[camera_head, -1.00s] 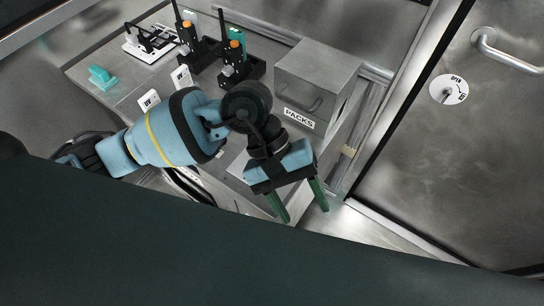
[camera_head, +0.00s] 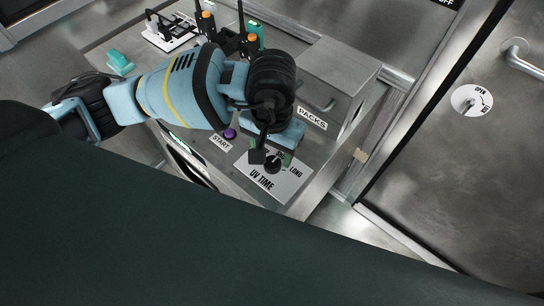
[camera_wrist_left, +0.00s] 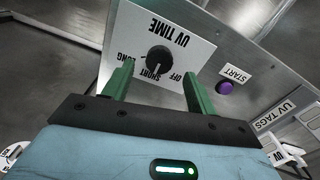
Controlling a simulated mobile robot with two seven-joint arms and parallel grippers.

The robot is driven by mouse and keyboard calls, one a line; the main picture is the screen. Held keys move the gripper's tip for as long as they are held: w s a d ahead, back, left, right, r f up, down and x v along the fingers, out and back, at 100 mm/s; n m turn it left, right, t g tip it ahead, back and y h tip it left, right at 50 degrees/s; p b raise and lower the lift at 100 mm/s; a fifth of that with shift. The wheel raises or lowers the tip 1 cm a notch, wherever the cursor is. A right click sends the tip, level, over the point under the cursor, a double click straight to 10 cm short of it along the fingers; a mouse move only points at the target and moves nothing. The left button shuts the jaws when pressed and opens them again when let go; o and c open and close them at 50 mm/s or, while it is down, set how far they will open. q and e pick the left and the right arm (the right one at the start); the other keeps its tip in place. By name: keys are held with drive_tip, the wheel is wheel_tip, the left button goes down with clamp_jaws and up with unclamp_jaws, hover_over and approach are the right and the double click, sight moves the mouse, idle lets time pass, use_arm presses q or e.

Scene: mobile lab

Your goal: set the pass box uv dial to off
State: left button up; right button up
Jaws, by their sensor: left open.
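The UV dial is a black round knob (camera_head: 272,166) on a white plate (camera_head: 268,188) marked UV TIME, on the pass box panel. In the left wrist view the knob (camera_wrist_left: 159,59) sits among OFF, SHORT and LONG; a pale mark on it seems to face SHORT. My left gripper (camera_head: 283,157) is over the plate; its fingers are mostly hidden there by its own body. In the left wrist view the gripper (camera_wrist_left: 158,70) is open, with one green finger to each side of the knob's lower part. I cannot tell whether they touch it. My right gripper is not in view.
A purple START button (camera_head: 229,133) is left of the plate, close to my arm. A grey PACKS box (camera_head: 335,70) stands behind the gripper. Radios with orange knobs (camera_head: 252,38) are at the back. A metal door with a handle (camera_head: 518,55) is at the right.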

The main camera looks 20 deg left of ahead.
sight(272, 163)
use_arm(q)
wheel_tip(272, 163, down, 3)
drive_tip(key=shift+f, duration=0.45)
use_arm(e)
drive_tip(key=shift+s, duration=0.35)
use_arm(q)
drive_tip(key=shift+c, duration=0.3)
drive_tip(key=c, duration=0.9)
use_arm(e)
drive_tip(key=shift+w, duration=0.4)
